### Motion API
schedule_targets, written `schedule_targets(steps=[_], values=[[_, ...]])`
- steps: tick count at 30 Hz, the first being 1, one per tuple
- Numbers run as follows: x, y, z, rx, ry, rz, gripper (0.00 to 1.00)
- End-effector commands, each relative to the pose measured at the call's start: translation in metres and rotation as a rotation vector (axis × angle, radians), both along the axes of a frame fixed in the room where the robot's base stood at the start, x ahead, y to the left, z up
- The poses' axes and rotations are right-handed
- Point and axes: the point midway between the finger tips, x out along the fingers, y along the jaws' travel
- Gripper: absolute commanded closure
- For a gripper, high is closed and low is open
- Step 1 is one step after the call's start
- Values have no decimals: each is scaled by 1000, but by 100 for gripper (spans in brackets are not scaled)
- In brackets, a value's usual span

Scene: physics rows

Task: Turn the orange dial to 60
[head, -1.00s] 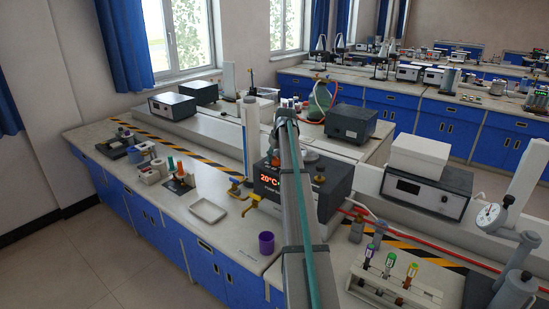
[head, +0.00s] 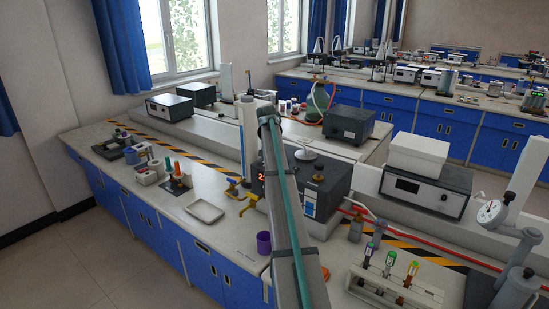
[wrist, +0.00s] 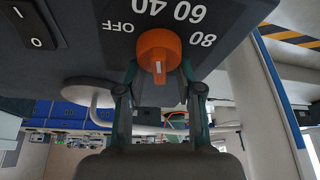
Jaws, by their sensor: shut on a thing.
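The orange dial (wrist: 158,52) sits on the dark front panel of a device in the wrist view. Printed marks ring it: OFF at left, 40 and 60 above, 80 at right. A pale line on the dial points down the picture, toward my gripper. My gripper (wrist: 159,76) is shut on the dial, one finger at each side. In the head view the device (head: 331,183) stands on the bench behind my arm. My arm hides the dial there and most of the red display.
A black rocker switch (wrist: 35,25) is left of the dial. A purple cup (head: 264,243), a white tray (head: 205,211) and yellow taps (head: 249,199) stand left of my arm. A tube rack (head: 390,285) stands to the right.

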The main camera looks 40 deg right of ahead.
Motion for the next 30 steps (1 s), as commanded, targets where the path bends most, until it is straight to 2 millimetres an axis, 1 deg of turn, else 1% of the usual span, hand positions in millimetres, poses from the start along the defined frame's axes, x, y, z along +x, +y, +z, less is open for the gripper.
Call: schedule_targets(steps=[9, 15, 22, 30], values=[[-3, 0, -2, 2, 3, -295, 99], [-6, -1, -2, 3, 3, -452, 100], [-8, -1, -2, 3, 3, -575, 100], [-10, 0, -2, 5, 3, -634, 100]])
